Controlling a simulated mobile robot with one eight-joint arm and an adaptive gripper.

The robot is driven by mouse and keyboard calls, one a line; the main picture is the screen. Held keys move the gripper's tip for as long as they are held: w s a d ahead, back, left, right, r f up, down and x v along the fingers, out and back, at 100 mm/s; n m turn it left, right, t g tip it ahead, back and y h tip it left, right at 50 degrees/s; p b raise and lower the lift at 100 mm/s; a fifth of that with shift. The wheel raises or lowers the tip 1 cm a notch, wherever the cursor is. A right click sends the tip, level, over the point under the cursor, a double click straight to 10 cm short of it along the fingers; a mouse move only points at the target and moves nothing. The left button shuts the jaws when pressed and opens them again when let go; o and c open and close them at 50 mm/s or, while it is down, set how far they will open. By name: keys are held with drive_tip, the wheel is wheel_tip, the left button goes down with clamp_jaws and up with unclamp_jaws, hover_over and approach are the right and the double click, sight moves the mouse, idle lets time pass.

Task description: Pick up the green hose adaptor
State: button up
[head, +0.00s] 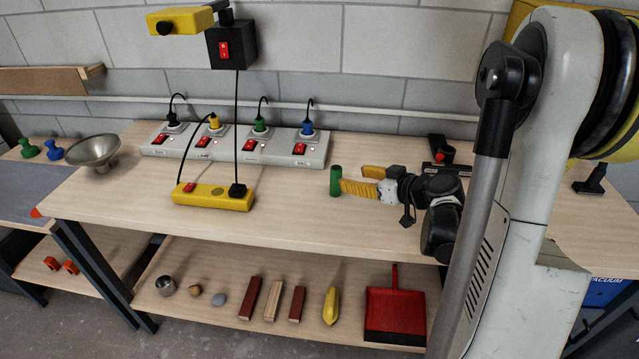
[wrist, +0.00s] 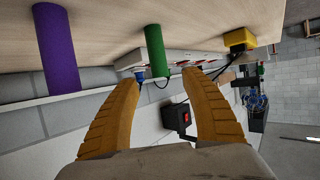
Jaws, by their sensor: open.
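The green hose adaptor (head: 335,181) looks like a plain green cylinder standing upright on the workbench (head: 130,205), left of my gripper (head: 353,178) in the head view. In the wrist view, where the bench top appears at the top, the green hose adaptor (wrist: 156,50) shows in line with the gap between the two yellow fingers of my gripper (wrist: 161,76). The fingers are spread apart and empty. The adaptor appears beyond the fingertips; I cannot tell the exact gap.
A purple cylinder (wrist: 55,48) stands to one side in the wrist view. A yellow switch box (head: 213,196) with a cord lies left of the adaptor. Power strips (head: 233,148) line the back wall. A metal bowl (head: 92,151) sits at the bench's left end.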

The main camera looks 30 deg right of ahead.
sight(340, 175)
drive_tip(key=x, duration=0.3)
drive_tip(key=shift+d+f+b, duration=0.1)
drive_tip(key=shift+d+b, duration=0.1)
drive_tip(key=shift+b, duration=0.1)
drive_tip(key=b+x, duration=0.2)
drive_tip(key=x, duration=0.3)
drive_tip(key=shift+w+a+f, duration=0.1)
drive_tip(key=shift+w+a, duration=0.15)
drive_tip(key=shift+w, duration=0.1)
drive_tip(key=shift+s, duration=0.1)
drive_tip(key=shift+c, duration=0.4)
clamp_jaws()
